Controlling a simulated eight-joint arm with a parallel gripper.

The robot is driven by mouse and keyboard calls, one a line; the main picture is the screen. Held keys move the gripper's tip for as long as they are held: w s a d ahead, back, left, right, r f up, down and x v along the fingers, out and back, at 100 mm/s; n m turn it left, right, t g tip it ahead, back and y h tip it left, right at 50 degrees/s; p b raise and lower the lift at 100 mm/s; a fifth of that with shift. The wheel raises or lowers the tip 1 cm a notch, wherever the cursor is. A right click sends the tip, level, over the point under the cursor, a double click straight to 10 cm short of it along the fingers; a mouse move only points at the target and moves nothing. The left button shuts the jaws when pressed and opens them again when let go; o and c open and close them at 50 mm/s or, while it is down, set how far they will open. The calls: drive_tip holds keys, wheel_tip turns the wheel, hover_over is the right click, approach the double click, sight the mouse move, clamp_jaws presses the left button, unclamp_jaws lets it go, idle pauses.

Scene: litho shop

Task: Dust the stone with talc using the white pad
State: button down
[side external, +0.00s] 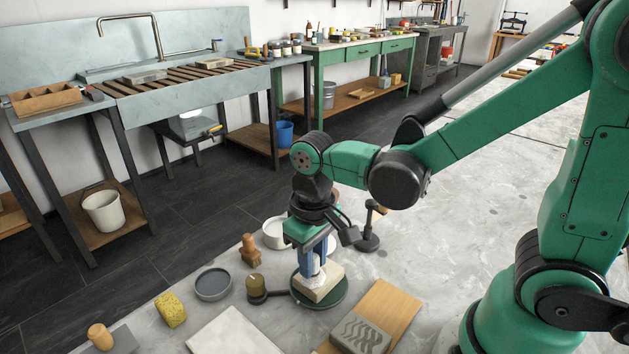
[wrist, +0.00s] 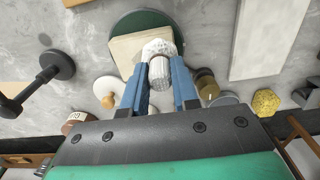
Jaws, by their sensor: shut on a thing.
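My gripper (side external: 316,270) points down with its blue fingers shut on the white pad (side external: 319,279). In the wrist view, the pad (wrist: 160,48) shows a rounded white head and a ribbed white grip between the fingers (wrist: 159,88). The pad is over the cream stone slab (side external: 322,291) and appears to be at its top face; I cannot tell whether it touches. The stone (wrist: 127,50) lies on a dark green round turntable (side external: 335,300). A shallow white dish (side external: 272,233) stands behind; its contents cannot be made out.
Close around are an amber pot (side external: 256,284), a grey dish (side external: 213,285), a yellow sponge (side external: 171,309), a wooden-handled tool (side external: 250,251) and a dark stand (side external: 368,240). A wavy-patterned grey block (side external: 360,334) lies on a wooden board (side external: 393,304). A white slab (side external: 232,335) lies in front.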

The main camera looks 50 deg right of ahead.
drive_tip(key=shift+a, duration=0.5)
drive_tip(key=shift+d, duration=2.8)
drive_tip(key=shift+w+a, duration=0.1)
drive_tip(key=shift+w, duration=0.35)
drive_tip(key=shift+a, duration=2.65)
drive_tip(key=shift+d, duration=2.7)
wheel_tip(320, 180, up, 8)
